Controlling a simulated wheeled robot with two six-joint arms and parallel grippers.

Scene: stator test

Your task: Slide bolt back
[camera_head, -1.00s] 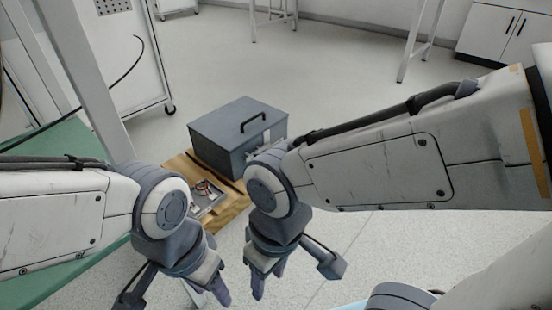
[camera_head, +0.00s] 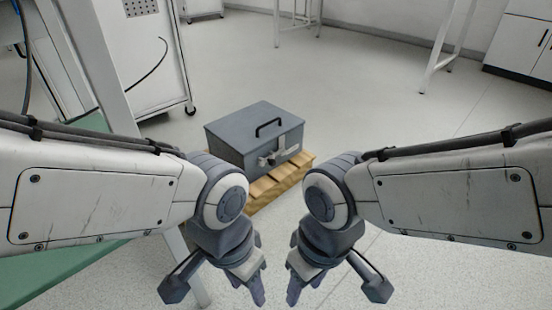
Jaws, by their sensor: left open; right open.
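A grey metal box (camera_head: 254,135) with a closed lid and a dark top handle stands on a wooden pallet or board. A light bolt latch (camera_head: 275,156) shows on its front face, small in the view; I cannot tell its exact position. My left gripper (camera_head: 254,287) and my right gripper (camera_head: 297,290) hang in the foreground, nearer to me than the box. Both are empty and apart from the box and the bolt. Their fingers point down, and the arms cover part of the wooden support.
The wooden support (camera_head: 287,178) is low, with pale floor (camera_head: 360,80) around it. A green-topped table (camera_head: 60,275) lies at the left below my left arm. A white wheeled cabinet (camera_head: 150,60) and a white post stand at the back left. White cabinets stand at the back right.

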